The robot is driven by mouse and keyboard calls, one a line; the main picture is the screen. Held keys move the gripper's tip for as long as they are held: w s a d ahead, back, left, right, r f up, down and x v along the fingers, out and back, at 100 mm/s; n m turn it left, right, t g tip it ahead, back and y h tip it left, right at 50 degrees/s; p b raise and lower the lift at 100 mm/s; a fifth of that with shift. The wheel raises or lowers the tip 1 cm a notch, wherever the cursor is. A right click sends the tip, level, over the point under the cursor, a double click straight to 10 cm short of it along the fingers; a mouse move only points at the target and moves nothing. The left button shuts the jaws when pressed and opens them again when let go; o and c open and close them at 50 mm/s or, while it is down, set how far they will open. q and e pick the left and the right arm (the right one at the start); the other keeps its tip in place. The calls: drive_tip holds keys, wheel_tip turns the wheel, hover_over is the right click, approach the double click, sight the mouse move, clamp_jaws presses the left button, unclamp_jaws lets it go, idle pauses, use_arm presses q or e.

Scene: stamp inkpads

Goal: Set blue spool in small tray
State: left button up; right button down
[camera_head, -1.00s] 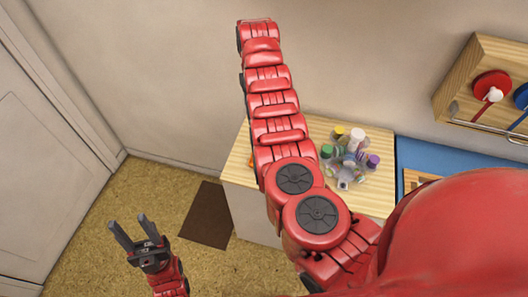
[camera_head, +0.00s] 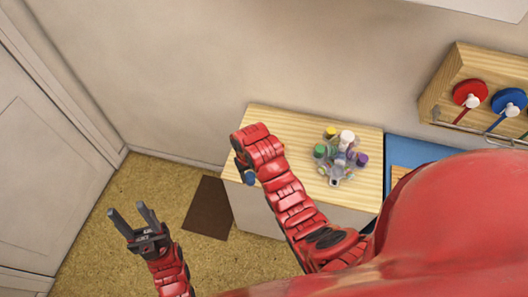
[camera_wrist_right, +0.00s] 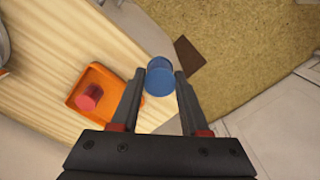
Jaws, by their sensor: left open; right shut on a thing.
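The blue spool (camera_wrist_right: 160,84) is held between the fingertips of my right gripper (camera_wrist_right: 160,75) in the right wrist view. A bit of the spool (camera_head: 249,179) shows below the end of my right arm in the head view, by the table's left edge. The small orange tray (camera_wrist_right: 78,101) lies on the wooden table, left of the spool in the wrist view, with a red spool (camera_wrist_right: 90,97) in it. The arm hides the tray in the head view. My left gripper (camera_head: 134,217) is open and empty over the floor area, left of the table.
A cluster of several bottles with coloured caps (camera_head: 346,140) stands on the wooden table (camera_head: 285,130), right of my right arm. A blue surface (camera_head: 408,151) adjoins the table on the right. A wooden wall rack (camera_head: 440,98) holds red and blue discs. A brown mat (camera_head: 209,207) lies on the floor.

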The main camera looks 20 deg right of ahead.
drive_tip(key=w+d+b, duration=0.2)
drive_tip(key=w+b, duration=0.1)
drive_tip(key=w+d+f+b, duration=0.1)
drive_tip(key=w+d+b, duration=0.1)
drive_tip(key=w+b, duration=0.2)
drive_tip(key=w+d+f+b, duration=0.1)
drive_tip(key=w+d+b, duration=0.1)
drive_tip(key=w+b, duration=0.1)
drive_tip(key=shift+w+d+f, duration=0.1)
drive_tip(key=shift+w+d, duration=0.2)
drive_tip(key=shift+w, duration=0.15)
drive_tip(key=shift+w+d+r+p, duration=0.15)
drive_tip(key=shift+w+r+p, duration=0.2)
drive_tip(key=shift+r+p, duration=0.3)
drive_tip(key=shift+w+d+f, duration=0.15)
drive_tip(key=shift+w+d, duration=0.25)
drive_tip(key=shift+w, duration=0.2)
drive_tip(key=shift+f+p, duration=0.3)
drive_tip(key=shift+p, duration=0.35)
drive_tip(key=shift+f+p, duration=0.55)
drive_tip(key=shift+f, duration=1.05)
drive_tip(key=shift+f, duration=0.1)
drive_tip(key=c, duration=0.8)
unclamp_jaws()
drive_tip(key=shift+f, duration=0.1)
drive_tip(key=shift+c, duration=0.2)
drive_tip(key=shift+o, duration=0.8)
